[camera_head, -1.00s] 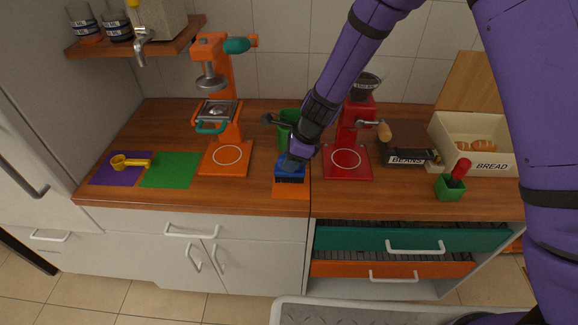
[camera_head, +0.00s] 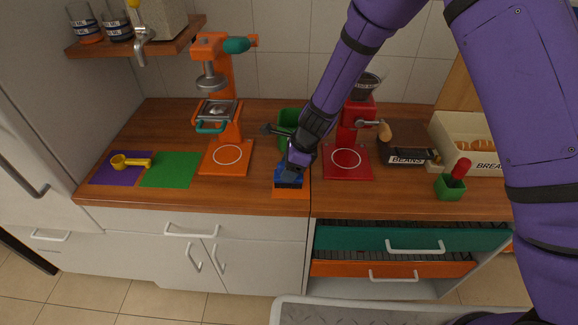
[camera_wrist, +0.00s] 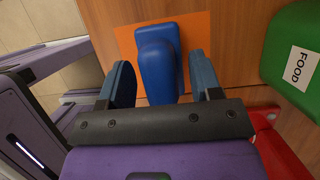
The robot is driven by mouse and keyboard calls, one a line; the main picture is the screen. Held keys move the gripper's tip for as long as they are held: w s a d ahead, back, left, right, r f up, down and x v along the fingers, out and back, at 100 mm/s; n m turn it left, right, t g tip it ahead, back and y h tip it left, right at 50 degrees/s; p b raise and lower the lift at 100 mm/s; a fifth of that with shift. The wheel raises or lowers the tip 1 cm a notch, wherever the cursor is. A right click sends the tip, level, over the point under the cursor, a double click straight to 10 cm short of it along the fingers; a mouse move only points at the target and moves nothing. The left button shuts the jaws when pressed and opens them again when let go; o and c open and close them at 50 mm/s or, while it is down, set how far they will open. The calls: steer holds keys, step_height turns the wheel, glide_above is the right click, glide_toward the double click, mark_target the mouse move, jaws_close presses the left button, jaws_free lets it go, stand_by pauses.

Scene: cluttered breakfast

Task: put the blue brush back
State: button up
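The blue brush (camera_head: 289,180) is on the small orange mat (camera_head: 291,194) at the front edge of the counter. The wrist view shows the blue brush (camera_wrist: 158,62) from above, with the orange mat (camera_wrist: 196,35) beneath it. My gripper (camera_head: 293,166) is low over the brush. In the wrist view my gripper (camera_wrist: 160,72) is open, with one blue finger on each side of the brush handle. Gaps show between the fingers and the handle. The brush's underside is hidden in the wrist view.
A green bin (camera_head: 287,122), labelled FOOD in the wrist view (camera_wrist: 298,62), stands just behind. The red grinder (camera_head: 347,158) is close on the right, the orange coffee machine (camera_head: 226,158) on the left. A teal drawer (camera_head: 370,238) is partly open below.

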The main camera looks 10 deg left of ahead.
steer(key=v, duration=1.2)
steer(key=shift+r, duration=0.15)
